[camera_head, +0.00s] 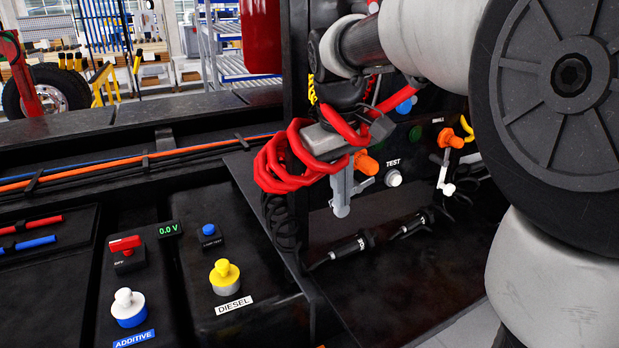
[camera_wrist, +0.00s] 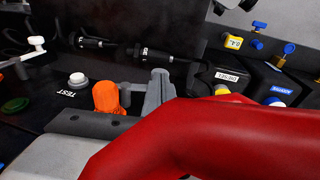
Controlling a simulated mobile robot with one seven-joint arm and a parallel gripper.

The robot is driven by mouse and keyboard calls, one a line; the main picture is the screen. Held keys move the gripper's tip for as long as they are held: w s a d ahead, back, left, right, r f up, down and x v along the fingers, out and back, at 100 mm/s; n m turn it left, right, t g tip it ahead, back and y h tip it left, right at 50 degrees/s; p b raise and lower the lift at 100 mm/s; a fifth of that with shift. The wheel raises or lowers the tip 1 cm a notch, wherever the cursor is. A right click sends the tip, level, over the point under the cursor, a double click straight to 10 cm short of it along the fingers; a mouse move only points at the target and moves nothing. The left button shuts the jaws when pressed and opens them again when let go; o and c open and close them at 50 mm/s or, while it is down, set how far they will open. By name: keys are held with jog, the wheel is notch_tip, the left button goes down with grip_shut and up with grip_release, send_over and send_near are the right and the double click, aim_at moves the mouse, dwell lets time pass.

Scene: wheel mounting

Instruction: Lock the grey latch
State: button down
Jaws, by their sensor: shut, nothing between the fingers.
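I cannot tell whether the gripper touches the latch.
A white lever (camera_head: 445,178) with another orange knob (camera_head: 450,139) is on the right, past the white TEST button (camera_head: 394,178). Black cylindrical connectors (camera_head: 351,247) lie below. Yellow DIESEL (camera_head: 225,278) and white-and-blue ADDITIVE (camera_head: 128,308) caps are at lower left.

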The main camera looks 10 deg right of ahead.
jog(key=shift+f, duration=0.1)
notch_tip(320, 180, down, 8)
jog(key=d+n+t+h+b, duration=0.1)
jog(key=t+h+b, duration=0.3)
jog(key=h+b, duration=0.8)
jog(key=b, duration=0.8)
jog(key=shift+w+d+t, duration=0.2)
jog(key=shift+d+t, duration=0.1)
jog(key=shift+t, duration=0.1)
jog(key=shift+d+f, duration=0.1)
jog(key=shift+f, duration=0.05)
